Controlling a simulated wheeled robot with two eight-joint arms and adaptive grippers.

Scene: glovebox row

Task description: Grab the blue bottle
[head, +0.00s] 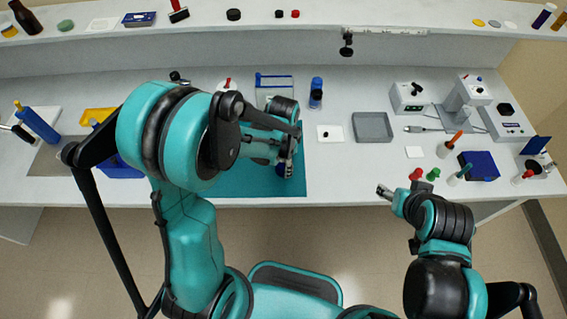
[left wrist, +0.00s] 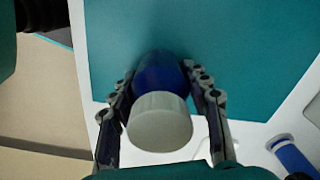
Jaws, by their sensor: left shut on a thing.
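My left gripper (head: 284,160) is over the teal mat (head: 255,184). In the left wrist view its two fingers (left wrist: 163,100) are shut on a blue bottle (left wrist: 160,72) with a wide white cap, one finger on each side. The cap faces the wrist camera. In the head view my arm and fingers hide most of this bottle. I cannot tell whether its base touches the mat.
A grey tray (head: 372,127) and a white pad (head: 330,133) lie right of the mat. Small red and green items (head: 433,174) stand near the front edge, close to my right gripper. A shelf (head: 300,32) runs along the back.

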